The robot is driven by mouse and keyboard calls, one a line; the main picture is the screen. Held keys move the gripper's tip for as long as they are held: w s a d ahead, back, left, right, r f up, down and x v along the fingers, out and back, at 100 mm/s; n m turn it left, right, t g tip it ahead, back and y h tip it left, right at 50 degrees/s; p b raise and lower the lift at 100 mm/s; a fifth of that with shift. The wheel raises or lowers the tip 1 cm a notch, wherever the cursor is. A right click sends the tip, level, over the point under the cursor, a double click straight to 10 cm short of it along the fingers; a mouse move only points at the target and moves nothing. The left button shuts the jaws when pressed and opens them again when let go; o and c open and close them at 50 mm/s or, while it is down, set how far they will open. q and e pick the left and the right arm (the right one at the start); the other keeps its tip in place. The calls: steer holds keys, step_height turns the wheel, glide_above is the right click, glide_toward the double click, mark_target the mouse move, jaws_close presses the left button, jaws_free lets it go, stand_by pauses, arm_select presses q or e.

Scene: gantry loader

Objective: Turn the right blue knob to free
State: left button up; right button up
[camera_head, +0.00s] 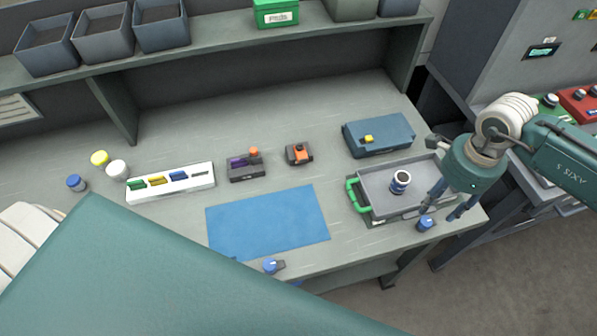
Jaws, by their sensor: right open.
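The right blue knob (425,223) is at the front right edge of the workbench, just below the grey tray. A second blue knob (271,266) is at the front edge near the middle, below the blue mat. My right gripper (441,211) comes in from the right, with its fingers pointing down and apart. Its fingertips are just above and to the right of the right knob; I cannot tell whether one touches it. No marking on the knob can be read. My left gripper is not in view; a large teal arm part of mine covers the lower left.
A grey tray (385,207) with green handles carries a small cylindrical part (400,181), close beside my right gripper. A blue-grey case (388,140) lies behind it. The blue mat (265,222) is bare. A white strip holder (170,194) and small jars stand at the left.

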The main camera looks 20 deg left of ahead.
steer(key=s+a+r+m+g+y, duration=0.1)
steer(key=s+a+r+y, duration=0.3)
steer(key=a, duration=0.5)
steer(key=s+a+r+m+y, duration=0.1)
steer(key=s+a+r+y, duration=0.3)
steer(key=a, duration=0.6)
steer(key=s+a+r+m+g+y, duration=0.1)
steer(key=s+a+r+y, duration=0.3)
steer(key=a, duration=0.6)
steer(key=shift+s+a+r+g+y, duration=0.25)
steer(key=shift+r+g+y, duration=0.1)
steer(key=shift+y, duration=0.25)
